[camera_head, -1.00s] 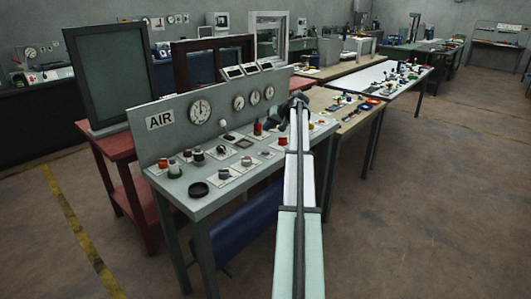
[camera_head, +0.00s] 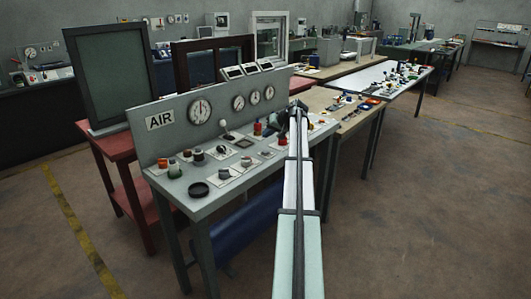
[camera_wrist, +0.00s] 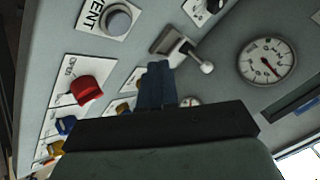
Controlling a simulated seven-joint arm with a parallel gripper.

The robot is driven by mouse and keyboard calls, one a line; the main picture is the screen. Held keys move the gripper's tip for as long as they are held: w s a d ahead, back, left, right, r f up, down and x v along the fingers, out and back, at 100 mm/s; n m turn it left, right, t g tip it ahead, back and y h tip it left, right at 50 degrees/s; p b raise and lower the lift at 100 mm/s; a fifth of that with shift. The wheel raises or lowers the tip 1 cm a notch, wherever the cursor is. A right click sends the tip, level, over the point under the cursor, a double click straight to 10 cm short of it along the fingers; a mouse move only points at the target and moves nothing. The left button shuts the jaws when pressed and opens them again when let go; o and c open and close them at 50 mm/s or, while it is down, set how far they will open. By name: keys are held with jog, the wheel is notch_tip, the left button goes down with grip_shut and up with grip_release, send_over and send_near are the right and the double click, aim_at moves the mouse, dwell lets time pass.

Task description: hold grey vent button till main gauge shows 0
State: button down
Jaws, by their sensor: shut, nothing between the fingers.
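The grey round vent button (camera_wrist: 118,20) sits on a white plate lettered VENT, at the top left of the wrist view. I cannot single it out in the head view. The large white gauge (camera_head: 200,111) beside the AIR sign seems the main one; its needle points about straight up, and its numbers are too small to read. My gripper (camera_wrist: 158,68) is shut and empty, apart from the vent button. In the head view its end (camera_head: 296,122) is over the right part of the grey bench, partly hidden by my arm.
A red knob (camera_wrist: 86,90) and a lever with a pale ball (camera_wrist: 207,67) are near my fingers. A gauge with a red needle (camera_wrist: 267,61) is at the right. The grey panel (camera_head: 165,147) backs the bench; other loaded tables stand behind.

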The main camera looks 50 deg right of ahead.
aim_at(268, 151)
jog(key=shift+f, duration=2.6)
jog(key=shift+f, duration=0.15)
jog(key=shift+f, duration=0.25)
jog(key=shift+f, duration=0.5)
dwell(1.8)
